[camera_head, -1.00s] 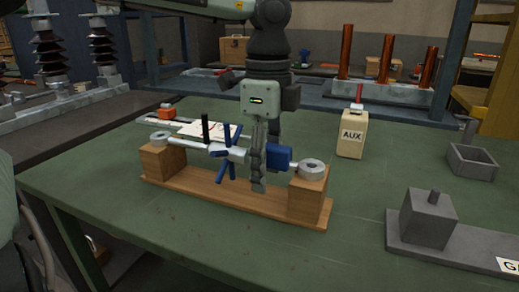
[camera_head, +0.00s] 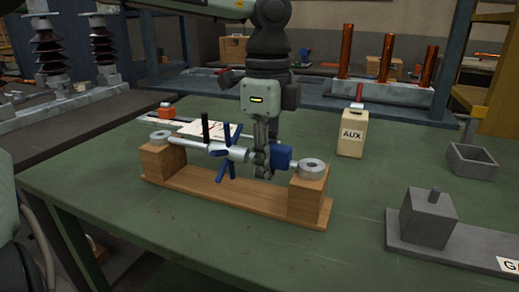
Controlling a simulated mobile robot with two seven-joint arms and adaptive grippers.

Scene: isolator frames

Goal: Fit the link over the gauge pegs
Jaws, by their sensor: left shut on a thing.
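The link (camera_head: 237,153) is a silver rod with a ring at each end, blue spokes in the middle and a blue block near its right end. Its rings rest on the two end blocks of a wooden cradle (camera_head: 225,196). My left gripper (camera_head: 263,168) points down and is shut on the link, between the blue spokes and the blue block. Its fingers hide part of the rod. My right gripper is not in view.
A cream AUX container (camera_head: 352,135) and an open grey box (camera_head: 472,160) stand behind the gauge. A paper sheet (camera_head: 195,128) and an orange item (camera_head: 167,110) lie behind the cradle. The green table is clear between cradle and gauge.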

